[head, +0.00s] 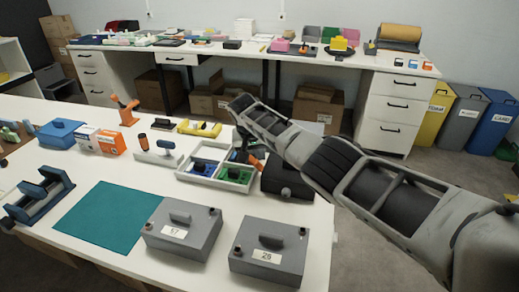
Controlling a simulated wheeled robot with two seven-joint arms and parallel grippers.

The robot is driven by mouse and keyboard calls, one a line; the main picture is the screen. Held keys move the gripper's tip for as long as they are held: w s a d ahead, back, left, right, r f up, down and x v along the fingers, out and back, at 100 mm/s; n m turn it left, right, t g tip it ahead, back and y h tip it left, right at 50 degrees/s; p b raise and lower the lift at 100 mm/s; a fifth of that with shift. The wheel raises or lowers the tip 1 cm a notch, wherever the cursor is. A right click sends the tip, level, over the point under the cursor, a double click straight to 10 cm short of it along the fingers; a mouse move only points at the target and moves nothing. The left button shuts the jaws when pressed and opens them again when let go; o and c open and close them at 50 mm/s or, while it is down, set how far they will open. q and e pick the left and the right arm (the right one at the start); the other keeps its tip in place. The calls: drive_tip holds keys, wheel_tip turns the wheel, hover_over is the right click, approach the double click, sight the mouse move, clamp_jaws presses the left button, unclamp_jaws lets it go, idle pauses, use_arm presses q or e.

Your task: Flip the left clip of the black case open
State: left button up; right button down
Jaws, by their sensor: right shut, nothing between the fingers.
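The black case (289,184) sits near the right edge of the near table, with its front showing and its top partly behind my right arm. A small round grey part shows low on its front. I cannot make out its left clip, or whether it is open. My right arm comes in from the right and crosses above the case. My right gripper (243,155) points down, shut and empty, just left of the case, over the back right of the divided tray. I cannot tell whether it touches anything. My left gripper is not in view.
A pale divided tray (178,172) with blue and green parts is left of the case. Grey cases labelled 57 (158,244) and 26 (250,269) stand in front, beside a teal mat (100,218). An orange-and-white box (111,143) and a yellow item (199,128) lie further left.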

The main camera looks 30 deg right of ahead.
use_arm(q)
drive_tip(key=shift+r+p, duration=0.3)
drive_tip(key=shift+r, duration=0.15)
use_arm(e)
drive_tip(key=shift+s+d+f, duration=0.1)
drive_tip(key=shift+s+d, duration=0.1)
